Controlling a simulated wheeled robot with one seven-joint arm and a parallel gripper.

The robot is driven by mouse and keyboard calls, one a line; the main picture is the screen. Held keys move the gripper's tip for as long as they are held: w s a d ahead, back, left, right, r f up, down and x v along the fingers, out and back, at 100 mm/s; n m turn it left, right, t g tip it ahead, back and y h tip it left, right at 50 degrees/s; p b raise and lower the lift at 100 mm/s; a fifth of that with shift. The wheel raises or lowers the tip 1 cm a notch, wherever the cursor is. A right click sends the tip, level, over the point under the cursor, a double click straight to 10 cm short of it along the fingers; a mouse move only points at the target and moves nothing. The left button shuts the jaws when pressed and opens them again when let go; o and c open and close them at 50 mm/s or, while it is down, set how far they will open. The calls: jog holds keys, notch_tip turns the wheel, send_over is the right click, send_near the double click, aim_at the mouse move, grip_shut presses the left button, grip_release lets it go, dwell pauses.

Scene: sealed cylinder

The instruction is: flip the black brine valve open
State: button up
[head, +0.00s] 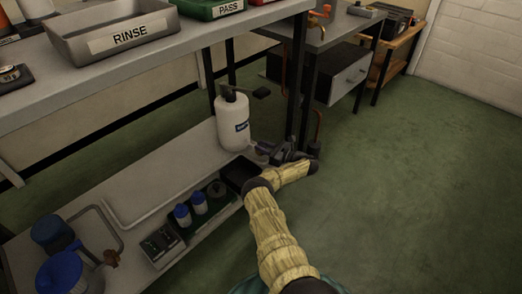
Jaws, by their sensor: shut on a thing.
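A small purplish part shows beside the jaws.
A black tray (242,174) lies below the gripper, beside a green tray (214,203) with blue-capped bottles. Table legs (307,90) stand just behind the gripper. The upper bench carries a grey RINSE tray (115,30). The green floor (420,190) at right is clear.

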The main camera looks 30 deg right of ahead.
jog(key=shift+d+n+g+y, duration=0.15)
jog(key=shift+n+g+y, duration=0.15)
jog(key=shift+n+y, duration=0.15)
jog(key=o, duration=1)
jog(key=shift+c, duration=0.2)
